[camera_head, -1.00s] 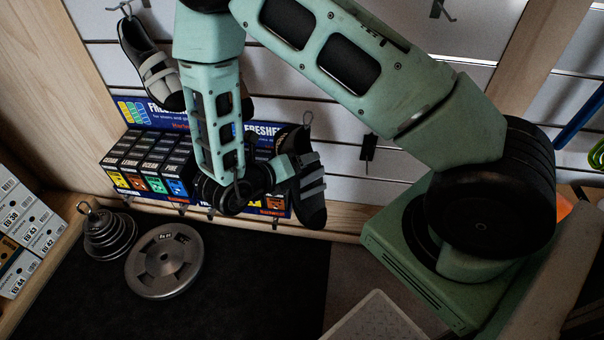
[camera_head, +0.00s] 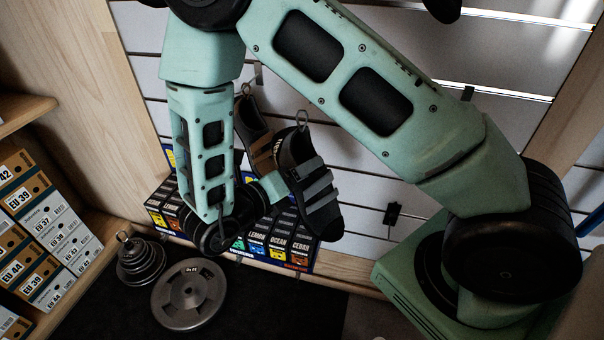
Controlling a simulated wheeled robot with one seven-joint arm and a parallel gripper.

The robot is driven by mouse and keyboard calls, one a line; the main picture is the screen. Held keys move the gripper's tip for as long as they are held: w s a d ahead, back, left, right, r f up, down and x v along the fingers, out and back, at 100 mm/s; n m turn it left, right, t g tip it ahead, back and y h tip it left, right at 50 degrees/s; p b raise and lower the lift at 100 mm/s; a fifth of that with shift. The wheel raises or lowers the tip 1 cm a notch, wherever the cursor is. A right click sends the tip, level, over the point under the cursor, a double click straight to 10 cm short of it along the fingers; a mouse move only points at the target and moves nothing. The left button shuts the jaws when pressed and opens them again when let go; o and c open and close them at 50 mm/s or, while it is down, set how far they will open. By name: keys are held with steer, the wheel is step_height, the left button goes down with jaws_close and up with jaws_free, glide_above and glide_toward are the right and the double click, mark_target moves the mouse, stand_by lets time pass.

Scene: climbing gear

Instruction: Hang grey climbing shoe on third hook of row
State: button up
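The grey climbing shoe (camera_head: 322,190), black with grey straps and a loop at its top, hangs toe-down at my gripper (camera_head: 285,188). The gripper's pale green finger part meets the shoe's left side and appears shut on it; the fingertips are mostly hidden. Behind and to the left, another dark shoe with brown straps (camera_head: 257,140) hangs by the wall, partly covered by my arm. A wall hook (camera_head: 258,74) shows above that shoe. A black hook (camera_head: 392,214) sits lower on the wall. The full hook row is not visible.
Coloured product boxes (camera_head: 285,240) stand on the ledge below the shoe. Weight plates (camera_head: 190,293) and a ring-topped weight stack (camera_head: 140,262) lie at lower left. Shoe boxes (camera_head: 45,235) fill the left shelf. A dark shoe toe (camera_head: 443,8) shows at the top edge.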

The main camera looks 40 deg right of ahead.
steer(key=w+d+f, duration=0.1)
steer(key=w+d, duration=0.6)
steer(key=d, duration=0.2)
steer(key=shift+w+d+f, duration=0.3)
steer(key=shift+d+f, duration=0.05)
steer(key=shift+d, duration=0.05)
stand_by(1.0)
stand_by(0.8)
steer(key=o, duration=1.3)
steer(key=shift+b+v, duration=1.55)
steer(key=shift+v, duration=7.15)
